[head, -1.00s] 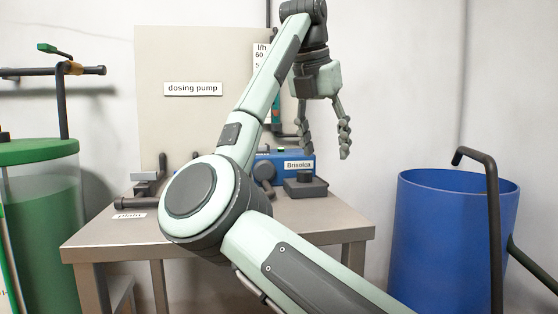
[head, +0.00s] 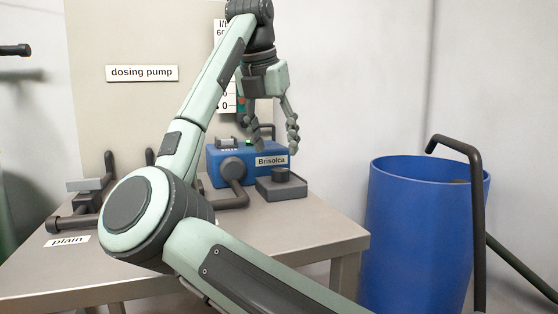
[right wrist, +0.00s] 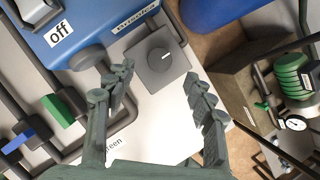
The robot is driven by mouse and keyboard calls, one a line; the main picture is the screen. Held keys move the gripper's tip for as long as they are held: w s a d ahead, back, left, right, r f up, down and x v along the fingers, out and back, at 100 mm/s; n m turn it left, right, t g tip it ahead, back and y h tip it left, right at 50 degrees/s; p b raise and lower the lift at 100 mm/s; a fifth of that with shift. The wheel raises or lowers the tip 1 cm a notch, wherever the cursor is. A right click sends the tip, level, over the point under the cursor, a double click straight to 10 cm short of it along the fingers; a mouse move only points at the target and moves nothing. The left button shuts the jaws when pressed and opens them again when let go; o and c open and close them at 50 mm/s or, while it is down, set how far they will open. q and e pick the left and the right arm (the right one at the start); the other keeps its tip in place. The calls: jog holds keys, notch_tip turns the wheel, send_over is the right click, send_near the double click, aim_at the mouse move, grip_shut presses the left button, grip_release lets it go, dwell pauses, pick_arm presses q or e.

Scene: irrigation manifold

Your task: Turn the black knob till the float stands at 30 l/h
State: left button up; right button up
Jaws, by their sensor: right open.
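The black knob (head: 281,174) sits on a dark grey square box beside the blue pump. In the right wrist view the knob (right wrist: 164,58) shows a white pointer mark. My right gripper (head: 274,140) is open and empty, its fingers pointing down above the knob. In the right wrist view the knob lies beyond and roughly between the fingertips (right wrist: 162,86), apart from them. The l/h scale (head: 222,60) is on the backboard, largely hidden by my right arm, with 0 at its bottom. I cannot read the float's height. My left gripper is out of view.
The blue pump (head: 218,160) labelled Brisolca stands left of the knob, with dark pipes (head: 70,223) further left on the grey table (head: 300,238). A blue drum (head: 415,240) with a bent dark pipe stands at the right. The table's front right is clear.

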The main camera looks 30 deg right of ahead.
aim_at(280, 169)
jog(key=shift+x, duration=0.8)
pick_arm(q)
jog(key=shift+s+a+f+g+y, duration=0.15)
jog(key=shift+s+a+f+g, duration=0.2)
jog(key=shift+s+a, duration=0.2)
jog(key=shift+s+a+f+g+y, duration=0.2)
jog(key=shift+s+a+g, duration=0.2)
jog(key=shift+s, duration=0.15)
pick_arm(e)
jog(key=shift+x, duration=2.2)
jog(key=c, duration=1.2)
